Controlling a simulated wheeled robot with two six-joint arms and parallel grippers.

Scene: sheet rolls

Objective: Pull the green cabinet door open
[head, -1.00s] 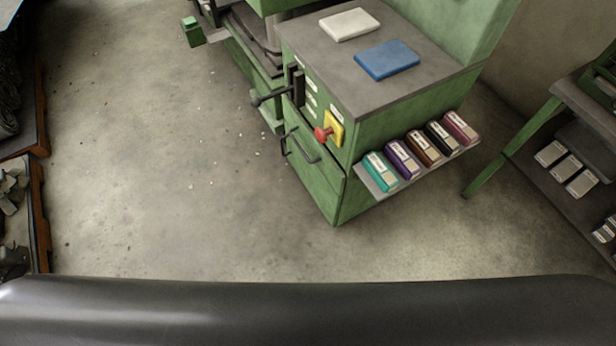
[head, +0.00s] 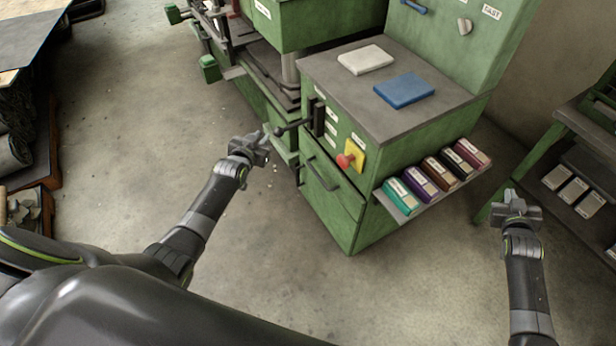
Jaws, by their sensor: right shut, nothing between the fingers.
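The green cabinet door (head: 327,207) is the lower front panel of the green machine cabinet. It looks closed and has a dark bar handle (head: 322,178) near its top. My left gripper (head: 262,134) is left of the cabinet, close to the tip of a dark lever (head: 292,127) above the door. It is apart from the door handle in the picture, and whether its fingers are spread is too small to tell. My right gripper (head: 512,196) is shut and empty, to the right of the cabinet and its shelf of colored boxes.
A side shelf (head: 391,205) with several colored boxes juts out on the right. White and blue pads (head: 404,90) lie on the cabinet top. The floor (head: 285,255) before the door is clear.

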